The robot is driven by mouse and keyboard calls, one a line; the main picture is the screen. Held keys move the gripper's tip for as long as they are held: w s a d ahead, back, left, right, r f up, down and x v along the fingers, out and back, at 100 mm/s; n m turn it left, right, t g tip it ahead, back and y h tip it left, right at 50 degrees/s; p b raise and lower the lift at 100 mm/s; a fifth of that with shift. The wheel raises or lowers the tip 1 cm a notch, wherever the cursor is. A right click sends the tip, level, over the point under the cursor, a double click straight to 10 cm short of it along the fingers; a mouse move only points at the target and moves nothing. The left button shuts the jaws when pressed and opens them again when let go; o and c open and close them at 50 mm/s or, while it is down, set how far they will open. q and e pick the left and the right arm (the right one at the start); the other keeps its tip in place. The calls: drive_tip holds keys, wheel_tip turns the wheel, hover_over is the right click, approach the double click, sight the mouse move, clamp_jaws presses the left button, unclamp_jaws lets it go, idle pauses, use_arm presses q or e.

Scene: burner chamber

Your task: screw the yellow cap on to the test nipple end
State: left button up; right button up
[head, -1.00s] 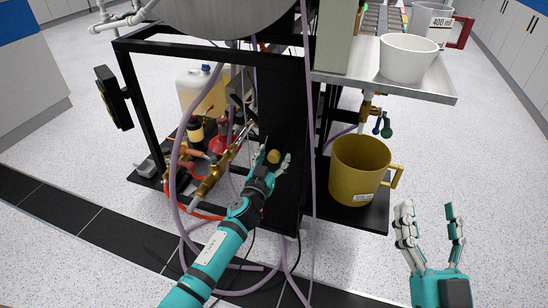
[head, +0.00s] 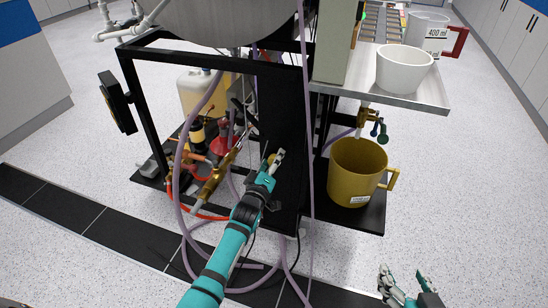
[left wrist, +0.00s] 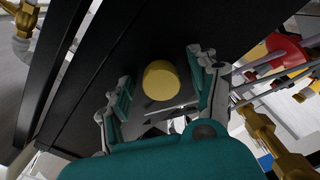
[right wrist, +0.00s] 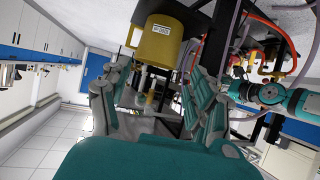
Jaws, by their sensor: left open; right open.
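The yellow cap (left wrist: 160,82) is a short round piece against the black panel in the left wrist view. My left gripper (head: 273,155) is open, with its fingers on either side of the cap and visible gaps between them. In the head view the fingers mostly hide the cap. A brass pipe assembly (head: 216,178) lies to the left of this gripper; I cannot tell which end is the test nipple. My right gripper (head: 405,276) is open and empty at the lower right of the head view, above the floor.
The black frame (head: 150,120) and loose purple hoses (head: 180,170) surround my left arm. A mustard-coloured jug (head: 350,172) stands on the low shelf at right. A white bowl (head: 404,68) sits on the metal tray (head: 425,98) above. The floor at right is clear.

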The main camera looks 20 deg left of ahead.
drive_tip(key=shift+s+f, duration=0.15)
drive_tip(key=shift+f, duration=0.1)
use_arm(q)
drive_tip(key=n+p, duration=0.1)
drive_tip(key=n, duration=0.4)
drive_tip(key=shift+r, duration=0.1)
drive_tip(key=shift+n, duration=1.1)
drive_tip(key=n, duration=0.2)
drive_tip(key=shift+n, duration=0.3)
clamp_jaws()
use_arm(e)
drive_tip(key=s+f+g, duration=0.1)
drive_tip(key=s+d+f+g, duration=0.1)
drive_tip(key=shift+s+d+f+g+h, duration=0.15)
drive_tip(key=shift+s+f+g+h, duration=0.15)
drive_tip(key=shift+s+f, duration=0.05)
drive_tip(key=shift+r, duration=0.1)
